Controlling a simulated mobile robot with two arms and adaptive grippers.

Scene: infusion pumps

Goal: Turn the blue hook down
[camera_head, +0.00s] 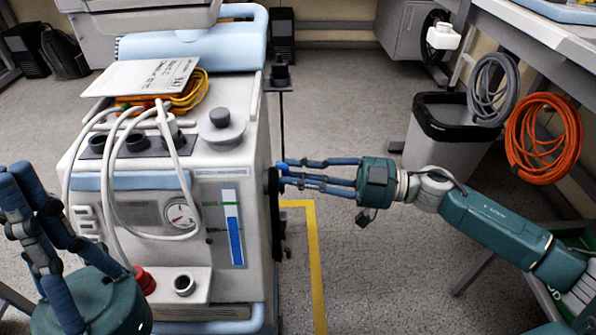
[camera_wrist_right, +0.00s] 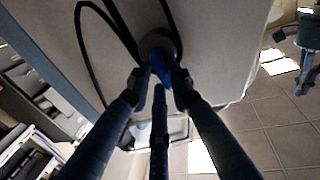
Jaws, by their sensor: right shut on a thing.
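The blue hook (camera_head: 282,168) sticks out from the right side of the white medical machine (camera_head: 228,100), near a dark fitting. In the right wrist view the blue hook (camera_wrist_right: 161,70) shows between the fingertips, below a dark round mount. My right gripper (camera_head: 284,173) reaches in from the right with its fingers level. It is shut on the hook, and its fingertips hide part of it. The right fingers (camera_wrist_right: 158,92) also show in the wrist view. My left gripper (camera_head: 14,185) is at the lower left, fingers pointing up and spread, empty, apart from the machine.
White tubes and a gauge (camera_head: 180,215) are on the machine's front. The floor between machine and bin is clear, with a yellow line (camera_head: 315,260).

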